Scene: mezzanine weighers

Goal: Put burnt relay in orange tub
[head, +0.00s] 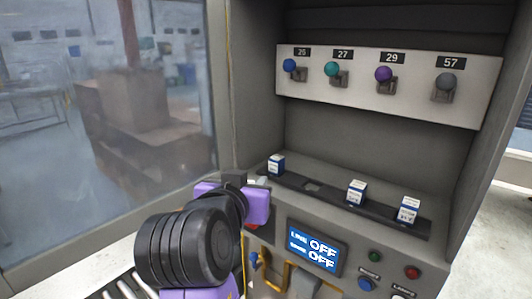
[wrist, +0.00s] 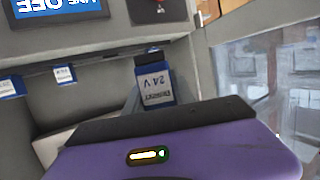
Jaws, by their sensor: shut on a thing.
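My gripper (head: 252,203) is at the left of the grey cabinet, in front of its relay strip. In the wrist view a blue and white relay (wrist: 155,88) marked 24 V, upside down in the picture, sticks out past the dark edge of my gripper (wrist: 155,118). My gripper is shut on it; the head view hides it. Burn marks on it cannot be made out. Three other relays stand in the strip: one at left (head: 276,165), one at middle (head: 356,192) and one at right (head: 408,210). An empty socket (head: 312,186) lies between the left two. I see no orange tub.
A display (head: 315,248) reads OFF on both lines. Above is a panel (head: 370,90) of numbered levers with coloured knobs. A glass pane (head: 100,110) stands at left.

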